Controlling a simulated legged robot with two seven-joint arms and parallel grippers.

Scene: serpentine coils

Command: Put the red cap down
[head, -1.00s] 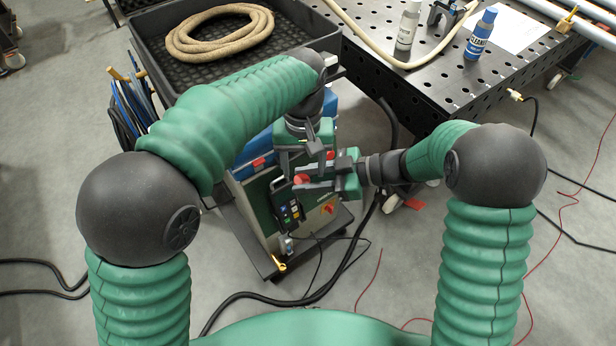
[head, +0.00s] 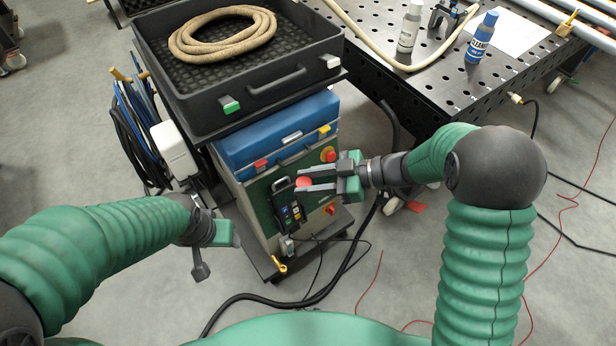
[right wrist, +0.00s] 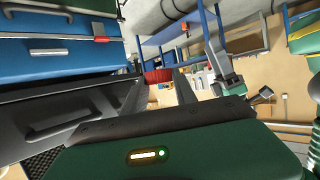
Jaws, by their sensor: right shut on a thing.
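The red cap (head: 303,182) is held between the fingertips of my right gripper (head: 305,181), in front of the cabinet (head: 258,195). It also shows in the right wrist view as a red ribbed piece (right wrist: 158,76) at the finger ends. My right gripper is shut on it, reaching in from the right, just above a black handheld pendant (head: 286,208) on the cabinet's green front. My left gripper (head: 208,258) is low at the left of the cabinet, apart from it. Its fingers are seen edge-on, so their opening is unclear.
A black tray (head: 240,115) with a coiled tan hose (head: 222,32) sits atop the blue case (head: 270,140). A perforated table (head: 440,85) with two bottles stands at the right. Black cables cross the floor. A red button (head: 328,155) is on the cabinet's right.

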